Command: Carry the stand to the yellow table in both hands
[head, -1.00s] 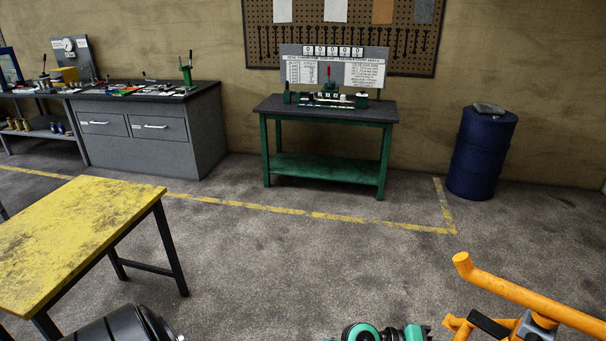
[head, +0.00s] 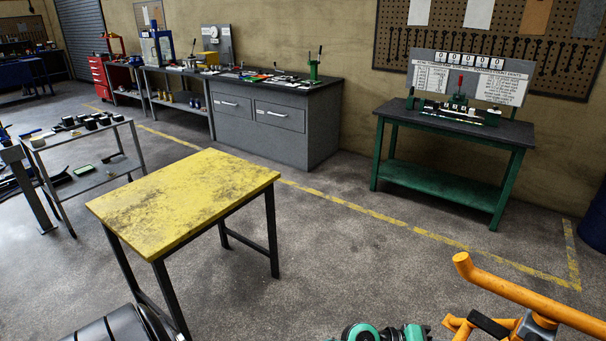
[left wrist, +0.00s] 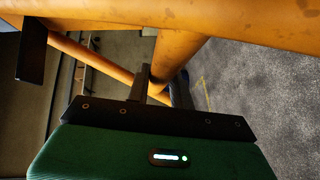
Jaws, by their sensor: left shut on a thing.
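The stand (head: 520,294) is an orange tubular frame at the lower right of the head view, cut off by the picture edge. Its orange tubes (left wrist: 175,60) also cross the left wrist view. My left gripper (left wrist: 90,62) has its black fingers at an orange tube and is shut on the stand. Part of my green and black left arm shows at the bottom of the head view. My right gripper cannot be made out. The yellow table (head: 190,195), with a worn top and black legs, stands left of centre, apart from the stand. Its top is bare.
A grey workbench (head: 280,135) and a green bench (head: 440,185) stand along the wall. A grey shelf trolley (head: 95,170) stands left of the yellow table. A blue drum (head: 594,222) is at the right edge. The floor between table and stand is clear.

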